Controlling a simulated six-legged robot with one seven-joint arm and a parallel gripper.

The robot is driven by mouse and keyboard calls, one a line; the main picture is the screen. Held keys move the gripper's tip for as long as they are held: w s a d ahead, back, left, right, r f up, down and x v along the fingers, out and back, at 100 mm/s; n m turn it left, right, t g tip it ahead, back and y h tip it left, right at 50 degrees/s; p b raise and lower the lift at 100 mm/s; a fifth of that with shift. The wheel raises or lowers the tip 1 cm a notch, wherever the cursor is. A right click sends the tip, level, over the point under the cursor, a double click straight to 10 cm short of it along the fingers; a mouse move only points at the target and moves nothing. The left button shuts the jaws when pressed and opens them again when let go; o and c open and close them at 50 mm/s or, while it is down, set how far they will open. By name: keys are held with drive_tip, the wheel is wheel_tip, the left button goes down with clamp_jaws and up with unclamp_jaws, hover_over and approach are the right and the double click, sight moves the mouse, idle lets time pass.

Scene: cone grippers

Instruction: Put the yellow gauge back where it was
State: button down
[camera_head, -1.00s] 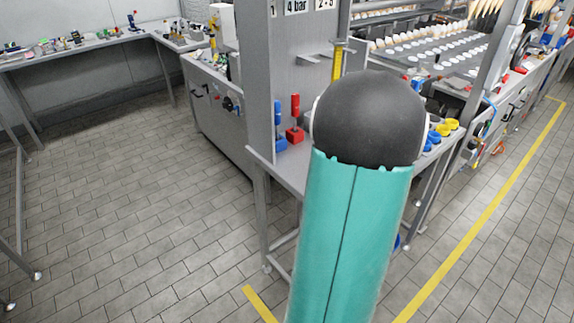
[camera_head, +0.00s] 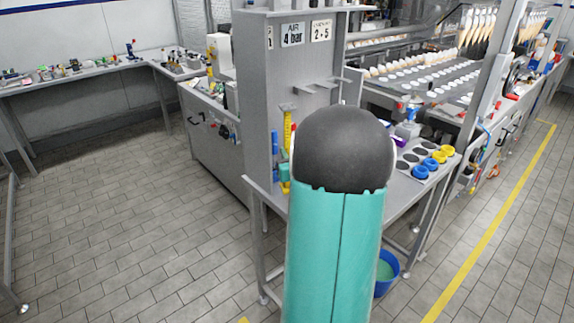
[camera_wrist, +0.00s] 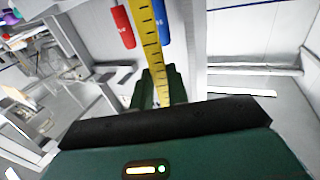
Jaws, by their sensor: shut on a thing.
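The yellow gauge (camera_head: 288,128) is a long flat strip with dark marks, upright in front of the grey panel and left of its bracket (camera_head: 316,87). My gripper (camera_wrist: 158,80) has its green fingers shut on the gauge (camera_wrist: 151,40) in the wrist view; the strip extends beyond the fingers. In the head view my gripper (camera_head: 284,174) shows only as a small green part beside my arm, which hides the rest. Whether the gauge touches the panel or the bench, I cannot tell.
A blue-handled tool (camera_head: 275,143) stands beside the gauge; in the wrist view a red handle (camera_wrist: 122,25) and a blue handle (camera_wrist: 163,20) flank it closely. A tray with dark holes and blue and yellow rings (camera_head: 421,172) lies right on the bench. A blue bucket (camera_head: 386,272) stands below.

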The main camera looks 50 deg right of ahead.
drive_tip(key=shift+w+a+f, duration=0.1)
drive_tip(key=shift+a+f, duration=0.05)
drive_tip(key=shift+f, duration=0.8)
drive_tip(key=shift+w+a+f, duration=0.1)
drive_tip(key=shift+f, duration=1)
drive_tip(key=c, duration=1.4)
unclamp_jaws()
drive_tip(key=shift+o, duration=0.2)
